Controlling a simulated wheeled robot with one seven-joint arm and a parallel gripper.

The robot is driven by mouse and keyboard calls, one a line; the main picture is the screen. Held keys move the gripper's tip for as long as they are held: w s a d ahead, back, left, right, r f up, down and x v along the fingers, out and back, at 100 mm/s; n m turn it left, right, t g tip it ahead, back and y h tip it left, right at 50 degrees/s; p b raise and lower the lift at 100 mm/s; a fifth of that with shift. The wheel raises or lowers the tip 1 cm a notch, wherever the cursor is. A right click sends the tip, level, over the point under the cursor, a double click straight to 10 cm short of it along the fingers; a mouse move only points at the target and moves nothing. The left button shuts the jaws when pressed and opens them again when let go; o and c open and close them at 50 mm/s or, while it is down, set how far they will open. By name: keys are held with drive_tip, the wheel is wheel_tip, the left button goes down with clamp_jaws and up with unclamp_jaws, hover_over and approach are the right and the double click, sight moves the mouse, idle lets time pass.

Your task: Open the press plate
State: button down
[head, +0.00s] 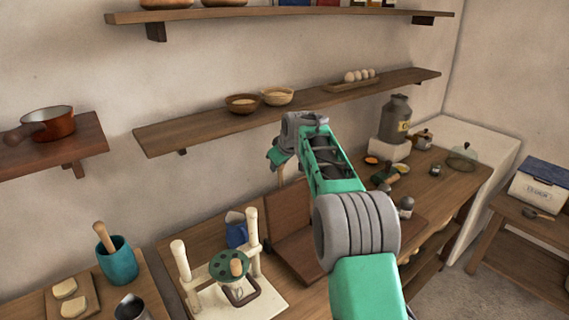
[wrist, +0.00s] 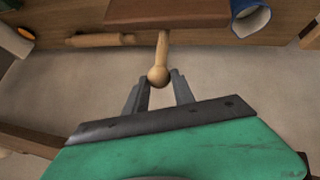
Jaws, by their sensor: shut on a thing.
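The press plate (head: 288,207) is a dark reddish-brown wooden board. In the head view it stands raised, close to upright, at the back of a flat wooden base (head: 296,256). A pale wooden handle (head: 281,178) sticks up from its top edge. In the wrist view the handle (wrist: 163,50) runs from the plate (wrist: 170,12) to a round knob between my fingers. My gripper (wrist: 159,78) is shut on this handle near its knob end. In the head view my gripper (head: 278,158) is above the plate, and its fingertips are hard to make out.
A shelf with bowls (head: 278,96) is above. Jars and small items (head: 396,120) stand to the right. My arm hides part of the counter.

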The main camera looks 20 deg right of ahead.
drive_tip(key=shift+w+a+r, duration=0.15)
drive_tip(key=shift+w+r, duration=0.05)
drive_tip(key=shift+w, duration=0.4)
drive_tip(key=c, duration=1.4)
unclamp_jaws()
drive_tip(key=o, duration=0.3)
drive_tip(key=shift+s+f, duration=0.1)
drive_tip(key=shift+f, duration=0.05)
drive_tip(key=shift+o, duration=0.2)
drive_tip(key=b+v, duration=0.2)
drive_tip(key=v, duration=0.5)
drive_tip(key=shift+s+r, duration=0.3)
